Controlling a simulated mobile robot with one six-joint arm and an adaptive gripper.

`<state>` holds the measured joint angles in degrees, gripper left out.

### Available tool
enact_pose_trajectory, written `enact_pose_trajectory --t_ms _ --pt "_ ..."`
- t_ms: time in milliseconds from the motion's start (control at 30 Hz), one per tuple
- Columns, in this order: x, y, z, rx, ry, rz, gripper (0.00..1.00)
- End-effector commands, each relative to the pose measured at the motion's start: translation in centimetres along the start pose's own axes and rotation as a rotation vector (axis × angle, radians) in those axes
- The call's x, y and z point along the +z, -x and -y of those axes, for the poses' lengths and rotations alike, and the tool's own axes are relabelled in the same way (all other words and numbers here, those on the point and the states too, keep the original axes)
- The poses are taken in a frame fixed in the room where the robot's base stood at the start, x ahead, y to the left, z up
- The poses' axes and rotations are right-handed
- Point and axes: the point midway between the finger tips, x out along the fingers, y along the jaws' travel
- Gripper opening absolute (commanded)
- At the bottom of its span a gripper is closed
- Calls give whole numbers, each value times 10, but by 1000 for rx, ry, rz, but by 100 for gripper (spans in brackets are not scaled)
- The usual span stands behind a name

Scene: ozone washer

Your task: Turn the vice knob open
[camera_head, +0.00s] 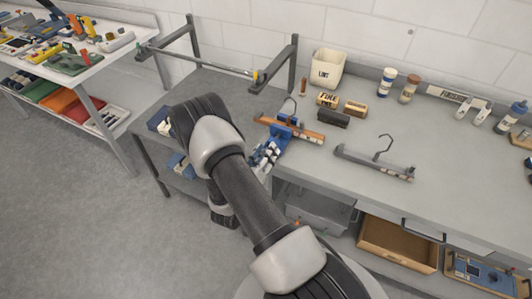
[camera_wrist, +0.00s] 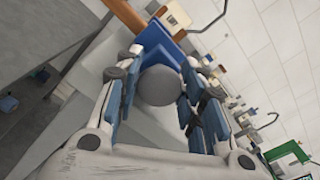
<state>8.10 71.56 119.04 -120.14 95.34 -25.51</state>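A blue vice (camera_head: 284,120) sits at the front left edge of the grey workbench, next to a wooden bar with a hook (camera_head: 308,134). In the wrist view the vice's blue body (camera_wrist: 165,45) is straight ahead, with an orange-brown bar (camera_wrist: 124,13) at it. A round grey knob (camera_wrist: 159,86) faces the camera in front of the vice. My gripper (camera_wrist: 160,92) has its blue-padded fingers spread on either side of the knob; whether they touch it is unclear. In the head view my gripper (camera_head: 266,153) is just in front of the vice, partly behind my arm.
A grey bar with a hook (camera_head: 375,162) lies on the bench to the right. Brush-like blocks (camera_head: 333,117), a white bin (camera_head: 327,69) and bottles (camera_head: 387,82) stand behind. An open wooden drawer (camera_head: 398,245) is below the bench. Grey floor is clear at left.

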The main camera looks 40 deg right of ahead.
Motion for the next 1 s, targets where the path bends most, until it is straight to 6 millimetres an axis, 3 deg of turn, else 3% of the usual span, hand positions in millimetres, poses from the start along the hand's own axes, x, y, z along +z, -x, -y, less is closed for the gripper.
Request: enact_pose_trajectory --t_ms 233,667,1000 --pt "0 0 0 0 -1 0 55" --pt "0 0 0 1 -37 0 55" --pt "-1 0 1 0 -417 1 55"
